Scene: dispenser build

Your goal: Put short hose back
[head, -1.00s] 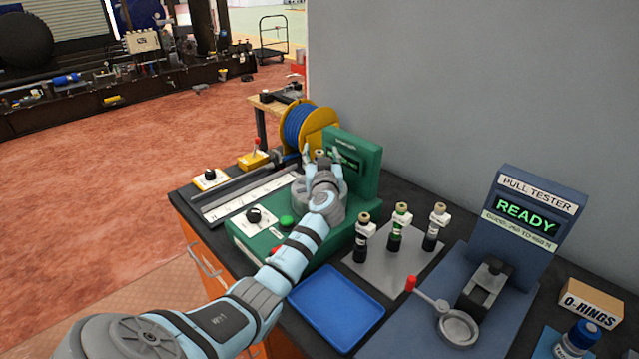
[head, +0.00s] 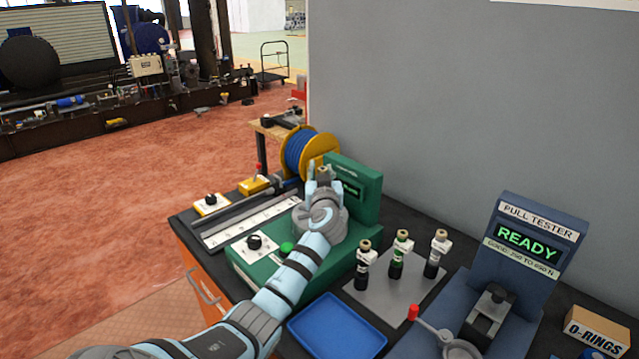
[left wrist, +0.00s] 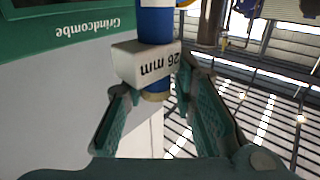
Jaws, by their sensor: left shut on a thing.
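My left gripper (head: 323,178) is at the green machine (head: 365,205), in front of its upright panel. In the left wrist view, its two green fingers (left wrist: 168,115) are shut on a blue cylindrical piece (left wrist: 157,25) with a white tag reading "26 mm" upside down and a gold-coloured end. In the head view only a small tip of the piece shows; I cannot tell if it is the short hose. Similar tagged pieces, black (head: 362,270), green-banded (head: 397,262) and black (head: 434,258), stand upright on a grey plate (head: 402,302). My right gripper is not in view.
An empty blue tray (head: 337,325) lies in front of the green machine. The pull tester (head: 528,235) stands at right, with an O-rings box (head: 597,330) beyond it. A yellow reel of blue hose (head: 311,152) stands behind. A grey wall (head: 450,110) bounds the back.

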